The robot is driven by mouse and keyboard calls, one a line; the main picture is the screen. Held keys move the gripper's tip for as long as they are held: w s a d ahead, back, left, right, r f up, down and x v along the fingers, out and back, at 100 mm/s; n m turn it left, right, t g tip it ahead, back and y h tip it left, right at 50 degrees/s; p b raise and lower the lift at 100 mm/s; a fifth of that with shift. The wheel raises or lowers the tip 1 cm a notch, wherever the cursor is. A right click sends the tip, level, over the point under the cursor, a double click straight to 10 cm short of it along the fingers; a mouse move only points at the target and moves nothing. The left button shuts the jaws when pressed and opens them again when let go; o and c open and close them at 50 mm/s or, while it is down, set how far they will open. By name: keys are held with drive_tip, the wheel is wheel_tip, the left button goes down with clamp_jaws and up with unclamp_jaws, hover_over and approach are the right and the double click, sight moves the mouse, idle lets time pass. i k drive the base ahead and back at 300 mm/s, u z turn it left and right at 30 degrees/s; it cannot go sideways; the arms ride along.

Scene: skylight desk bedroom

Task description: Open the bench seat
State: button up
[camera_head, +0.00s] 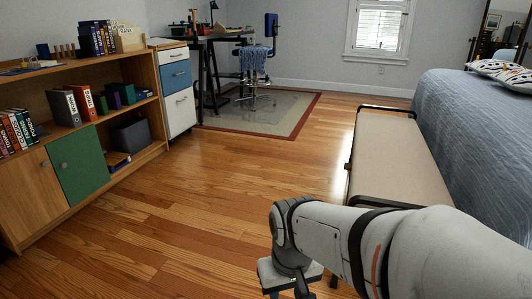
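The bench (393,158) stands at the right, alongside the bed. It has a long beige padded seat and a dark metal frame with a raised rail at its far end. The seat lies flat and looks closed. A small dark fitting shows on its left edge. My arm crosses the lower right and covers the bench's near end. My gripper (289,283) is at the bottom middle, over the floor to the left of the bench and apart from it. Its fingertips are cut off by the frame's lower edge, so its opening is hidden.
A blue-covered bed (455,115) borders the bench on the right. A wooden bookcase (85,165) with a green door stands at the left, beside a drawer cabinet (178,88). A desk and chair stand on a rug (285,117) at the back. The wooden floor between is clear.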

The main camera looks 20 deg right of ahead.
sight(392, 160)
drive_tip(key=u, duration=0.2)
drive_tip(key=i, duration=1.1)
drive_tip(key=z, duration=0.4)
drive_tip(key=i, duration=0.85)
drive_tip(key=z, duration=0.45)
drive_tip(key=k, duration=0.95)
drive_tip(key=z, duration=0.15)
drive_tip(key=i, duration=0.95)
drive_tip(key=u, duration=0.05)
